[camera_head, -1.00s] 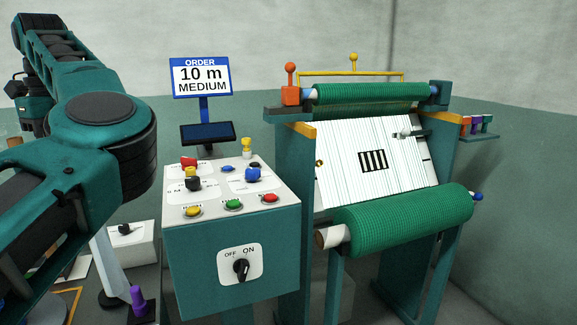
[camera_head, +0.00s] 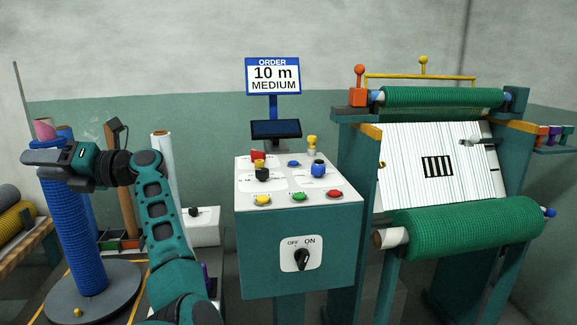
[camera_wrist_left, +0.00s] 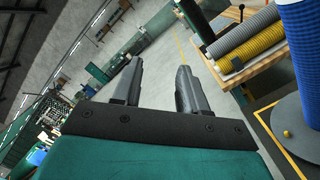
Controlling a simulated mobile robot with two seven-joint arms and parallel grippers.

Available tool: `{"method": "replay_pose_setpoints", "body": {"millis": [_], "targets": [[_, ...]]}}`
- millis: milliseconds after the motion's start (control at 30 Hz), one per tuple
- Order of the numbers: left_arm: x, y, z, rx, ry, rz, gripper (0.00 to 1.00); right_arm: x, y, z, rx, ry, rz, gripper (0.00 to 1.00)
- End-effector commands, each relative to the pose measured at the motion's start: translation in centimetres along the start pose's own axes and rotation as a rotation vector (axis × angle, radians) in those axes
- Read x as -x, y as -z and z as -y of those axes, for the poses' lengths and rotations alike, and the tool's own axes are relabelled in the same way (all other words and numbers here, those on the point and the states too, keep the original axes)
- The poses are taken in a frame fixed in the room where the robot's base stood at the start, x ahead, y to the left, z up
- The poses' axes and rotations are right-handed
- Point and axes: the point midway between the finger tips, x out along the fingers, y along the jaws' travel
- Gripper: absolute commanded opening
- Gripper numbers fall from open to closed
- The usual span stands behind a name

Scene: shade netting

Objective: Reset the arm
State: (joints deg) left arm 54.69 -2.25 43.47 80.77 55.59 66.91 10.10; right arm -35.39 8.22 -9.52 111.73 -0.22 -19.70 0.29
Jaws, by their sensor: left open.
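My left arm (camera_head: 168,225) rises from the bottom of the head view and bends to the left. My left gripper (camera_head: 32,152) points left, in front of the top of a tall blue roll (camera_head: 72,230). From the head view alone I cannot tell whether it touches the roll. In the left wrist view the two dark fingers of the left gripper (camera_wrist_left: 160,72) are apart, with nothing between them. My right gripper is not in view.
A teal control box (camera_head: 298,240) with coloured buttons and an ON/OFF knob stands in the middle. An order sign (camera_head: 273,77) reads "10 m MEDIUM". A machine with a green netting roll (camera_head: 468,230) stands right. Grey and yellow rolls (camera_wrist_left: 250,48) lie on a wooden bench.

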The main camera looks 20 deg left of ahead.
Motion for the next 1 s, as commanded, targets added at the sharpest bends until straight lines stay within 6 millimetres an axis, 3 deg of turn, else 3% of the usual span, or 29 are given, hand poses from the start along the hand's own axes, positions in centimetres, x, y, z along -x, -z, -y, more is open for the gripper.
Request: {"method": "replay_pose_setpoints", "body": {"millis": [167,267,367,467,567,700,833,1000], "targets": [[4.1,-2.3,-0.3,-0.215,-0.251,0.447,0.43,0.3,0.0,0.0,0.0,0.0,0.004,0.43],[8.2,-2.9,0.7,-0.346,-0.364,0.698,0.43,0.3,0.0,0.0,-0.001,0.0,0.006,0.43],[13.3,-2.1,2.8,-0.488,-0.461,0.95,0.43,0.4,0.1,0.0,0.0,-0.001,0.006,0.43],[18.6,0.1,5.5,-0.635,-0.545,1.201,0.43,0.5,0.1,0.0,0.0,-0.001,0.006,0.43],[23.9,4.2,8.6,-0.786,-0.615,1.452,0.43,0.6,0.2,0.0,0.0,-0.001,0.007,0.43],[30.0,12.2,12.5,-0.985,-0.69,1.784,0.43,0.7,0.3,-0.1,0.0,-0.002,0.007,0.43],[33.9,21.1,14.8,-1.152,-0.74,2.065,0.43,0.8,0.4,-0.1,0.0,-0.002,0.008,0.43],[36.5,33.1,15.8,-1.34,-0.781,2.395,0.43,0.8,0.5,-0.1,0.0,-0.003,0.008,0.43]]}}
